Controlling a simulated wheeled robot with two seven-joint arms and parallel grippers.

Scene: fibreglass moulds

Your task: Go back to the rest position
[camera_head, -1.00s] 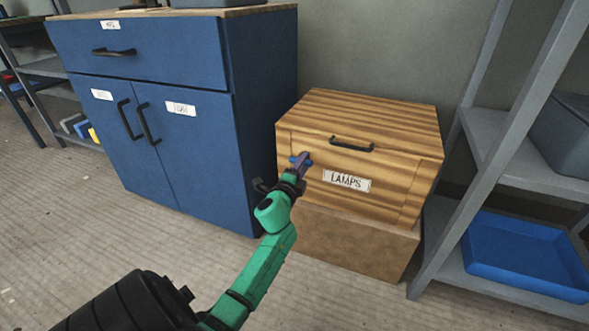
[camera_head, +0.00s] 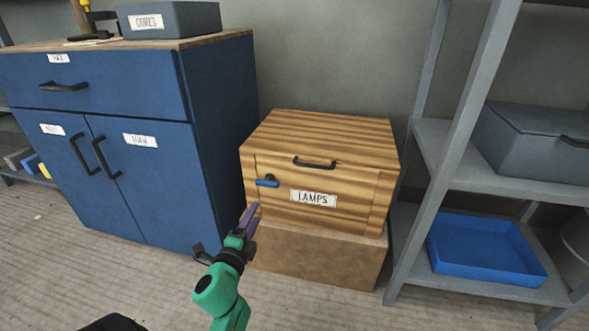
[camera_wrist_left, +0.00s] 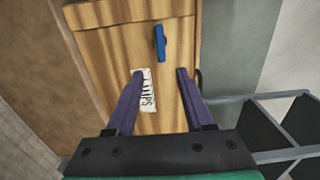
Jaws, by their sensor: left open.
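My left gripper (camera_head: 249,220) is open and empty, in front of the lower left of a striped wooden box labelled LAMPS (camera_head: 345,210). In the left wrist view the gripper's two purple fingers (camera_wrist_left: 157,98) are apart, with the wooden box (camera_wrist_left: 110,65) beyond them. A blue lever (camera_head: 267,182) on the box's front lies about level in the head view. The lever also shows in the left wrist view (camera_wrist_left: 160,43), beyond the fingertips and apart from them. The box's front is closed. My right gripper is not in view.
The wooden box stands on a brown block (camera_head: 320,255). A blue cabinet (camera_head: 150,190) with closed doors and drawer is at the left. A grey shelf rack (camera_head: 433,175) at the right holds a blue tray (camera_head: 480,275) and a grey case (camera_head: 535,145). Floor in front is clear.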

